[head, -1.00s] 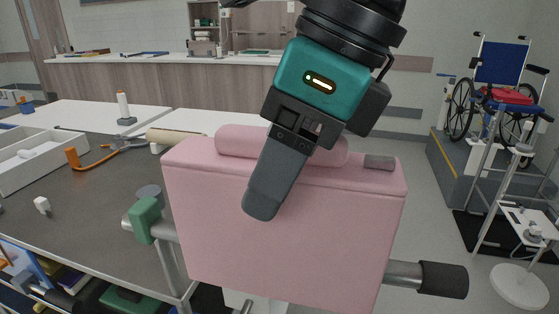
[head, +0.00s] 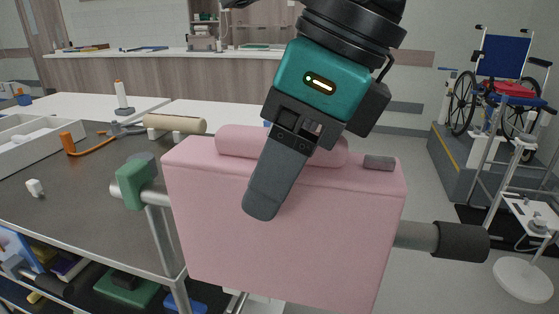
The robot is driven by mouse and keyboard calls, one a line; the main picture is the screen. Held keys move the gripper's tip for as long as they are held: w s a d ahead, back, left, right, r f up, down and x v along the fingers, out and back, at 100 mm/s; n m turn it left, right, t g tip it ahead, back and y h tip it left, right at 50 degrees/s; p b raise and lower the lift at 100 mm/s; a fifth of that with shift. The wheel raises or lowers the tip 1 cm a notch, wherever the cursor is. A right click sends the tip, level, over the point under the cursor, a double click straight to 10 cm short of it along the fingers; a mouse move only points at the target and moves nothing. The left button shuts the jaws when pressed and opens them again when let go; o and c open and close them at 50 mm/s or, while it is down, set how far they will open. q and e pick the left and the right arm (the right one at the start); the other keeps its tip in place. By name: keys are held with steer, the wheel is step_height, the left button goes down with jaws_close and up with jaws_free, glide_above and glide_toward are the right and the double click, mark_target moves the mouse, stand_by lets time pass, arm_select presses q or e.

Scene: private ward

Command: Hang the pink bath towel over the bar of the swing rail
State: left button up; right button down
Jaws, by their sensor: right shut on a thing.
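The pink bath towel (head: 290,230) hangs as a broad folded slab in the middle of the head view, with a rolled ridge along its top and a small grey tab at its upper right. My right gripper (head: 265,205) comes down from above and is shut on the towel's upper part. The swing rail (head: 415,235) runs behind the towel; its green end (head: 132,185) shows at left and its dark grip (head: 460,242) at right. The towel hides the bar's middle, and I cannot tell whether they touch. My left gripper is not in view.
A dark-topped table (head: 75,205) with a white tray (head: 40,140), an orange-handled tool (head: 85,146) and a beige roll (head: 175,124) stands at left. A wheelchair (head: 500,85) is on a platform at right, near a white-based stand (head: 525,278). Some floor shows right of the towel.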

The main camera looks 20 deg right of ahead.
steer(key=shift+f+b, duration=0.4)
steer(key=shift+f, duration=0.4)
steer(key=shift+f+b, duration=0.8)
steer(key=shift+b, duration=0.2)
steer(key=shift+f, duration=0.15)
steer(key=shift+f+b, duration=0.4)
steer(key=shift+b, duration=0.2)
steer(key=shift+c, duration=0.9)
jaws_free()
